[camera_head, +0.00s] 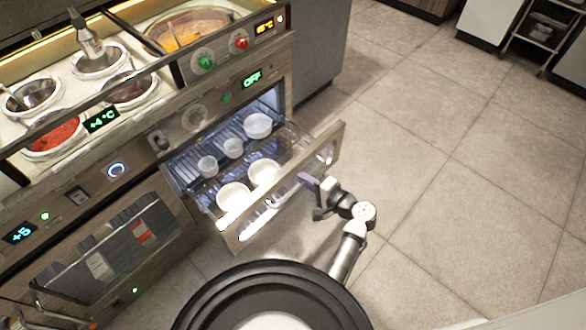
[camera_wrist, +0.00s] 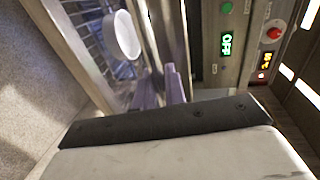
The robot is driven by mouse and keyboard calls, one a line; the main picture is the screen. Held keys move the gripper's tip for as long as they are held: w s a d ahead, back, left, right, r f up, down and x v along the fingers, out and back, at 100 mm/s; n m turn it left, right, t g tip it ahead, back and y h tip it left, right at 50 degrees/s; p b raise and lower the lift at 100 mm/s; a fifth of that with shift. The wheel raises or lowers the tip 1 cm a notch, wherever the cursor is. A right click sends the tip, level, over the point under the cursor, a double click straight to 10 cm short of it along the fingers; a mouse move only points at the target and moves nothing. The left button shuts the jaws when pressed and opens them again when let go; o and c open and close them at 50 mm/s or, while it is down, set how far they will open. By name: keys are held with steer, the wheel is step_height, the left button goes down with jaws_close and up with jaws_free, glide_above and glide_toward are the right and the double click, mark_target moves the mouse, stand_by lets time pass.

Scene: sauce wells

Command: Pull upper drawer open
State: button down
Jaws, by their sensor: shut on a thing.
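The upper drawer (camera_head: 335,142) stands pulled out from the counter front, with its lit inside showing in the head view. It holds several white bowls and cups, such as a white bowl (camera_head: 264,172). My gripper (camera_head: 306,179) is at the outer side of the drawer front, shut on the drawer's handle. The exact grip is small and partly hidden in the head view. In the wrist view the purple fingers of my gripper (camera_wrist: 174,84) are close together by the drawer front, and a white bowl (camera_wrist: 127,35) shows inside the drawer.
A lower glass-fronted compartment (camera_head: 100,250) is to the left of the drawer. Sauce wells, including one with red sauce (camera_head: 55,137), are in the countertop above. A green "OFF" display (camera_head: 252,78) is above the drawer. The tiled floor (camera_head: 450,180) to the right is clear.

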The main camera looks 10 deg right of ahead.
steer(key=shift+f+v, duration=0.15)
steer(key=shift+v, duration=0.55)
steer(key=shift+f+v, duration=0.15)
steer(key=shift+v, duration=0.55)
steer(key=c, duration=1.5)
jaws_free()
steer(key=shift+c, duration=0.2)
steer(key=shift+s+d, duration=0.1)
steer(key=shift+d, duration=0.05)
steer(key=b+v, duration=0.1)
steer(key=v, duration=1.2)
steer(key=shift+s, duration=0.3)
steer(key=shift+w+d, duration=0.1)
